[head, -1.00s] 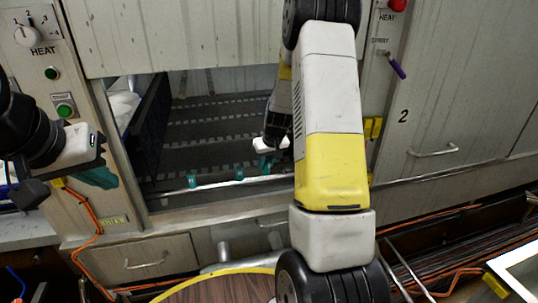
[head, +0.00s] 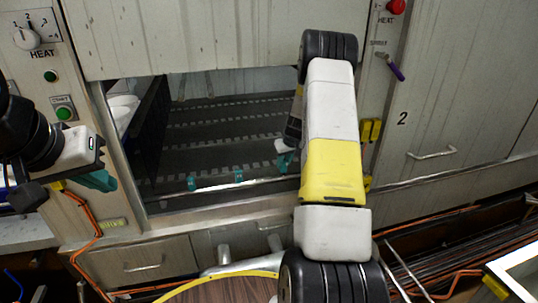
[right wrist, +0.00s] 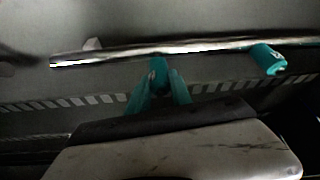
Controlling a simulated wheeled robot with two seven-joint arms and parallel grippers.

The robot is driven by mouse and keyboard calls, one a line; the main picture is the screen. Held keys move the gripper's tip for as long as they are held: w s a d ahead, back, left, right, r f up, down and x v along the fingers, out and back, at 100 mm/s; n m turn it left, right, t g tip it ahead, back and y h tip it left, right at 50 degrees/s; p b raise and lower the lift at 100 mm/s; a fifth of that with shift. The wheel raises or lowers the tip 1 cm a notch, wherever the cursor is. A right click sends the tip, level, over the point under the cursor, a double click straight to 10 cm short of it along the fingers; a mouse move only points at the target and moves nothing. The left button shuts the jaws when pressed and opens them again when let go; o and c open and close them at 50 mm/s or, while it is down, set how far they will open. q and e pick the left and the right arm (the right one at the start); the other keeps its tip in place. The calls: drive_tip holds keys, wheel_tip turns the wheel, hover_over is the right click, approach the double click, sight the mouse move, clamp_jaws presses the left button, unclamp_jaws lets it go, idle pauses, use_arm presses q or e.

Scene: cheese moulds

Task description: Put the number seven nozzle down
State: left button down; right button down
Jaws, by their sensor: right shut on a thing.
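A small teal nozzle (right wrist: 158,72) with a pale mark, too small to read surely, is between the two teal fingers of my right gripper (right wrist: 160,90). The gripper is shut on it. In the right wrist view its far end meets a long shiny bar (right wrist: 110,56); I cannot tell whether it rests there. In the head view my right gripper (head: 285,160) is inside the opening, near the bar's right end, partly behind my arm. Two other teal nozzles sit on the bar, the left one (head: 191,183) and the middle one (head: 239,176). My left gripper (head: 97,179) hangs outside, left of the opening.
The opening has a dark ridged floor (head: 215,130) and a raised front panel (head: 180,35) above it. Control panels with a HEAT knob (head: 27,36) and a red button (head: 396,6) flank it. A round wooden top with a yellow rim (head: 225,292) stands in front.

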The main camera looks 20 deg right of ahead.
drive_tip(key=shift+f, duration=0.55)
drive_tip(key=c, duration=1.2)
unclamp_jaws()
drive_tip(key=shift+o, duration=0.2)
drive_tip(key=shift+r, duration=0.25)
drive_tip(key=v, duration=0.8)
drive_tip(key=shift+r, duration=0.1)
